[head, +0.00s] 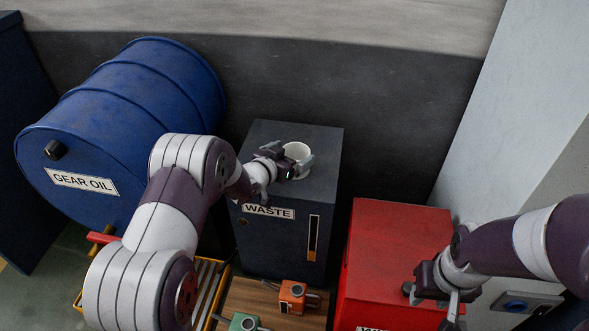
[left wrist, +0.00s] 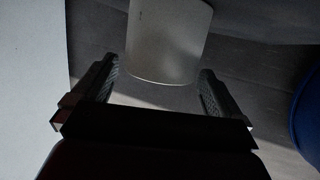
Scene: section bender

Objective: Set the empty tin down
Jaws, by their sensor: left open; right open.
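The tin (head: 297,151) is a pale, open-topped cup, upright at the top of the dark cabinet (head: 325,143) labelled WASTE. It appears to stand on the cabinet's top; its base is partly hidden by my left gripper (head: 290,162). That gripper is open, with a finger on either side of the tin's near side. In the left wrist view the tin (left wrist: 168,40) shows between and beyond the fingertips, with a gap to each finger. My right gripper (head: 432,305) is open and empty by the red box at the lower right.
A blue GEAR OIL drum (head: 125,110) lies left of the cabinet. A red box (head: 395,245) stands right of it. An orange device (head: 292,295) and a green device (head: 243,322) sit on a wooden surface (head: 262,300) in front. A pale wall rises at right.

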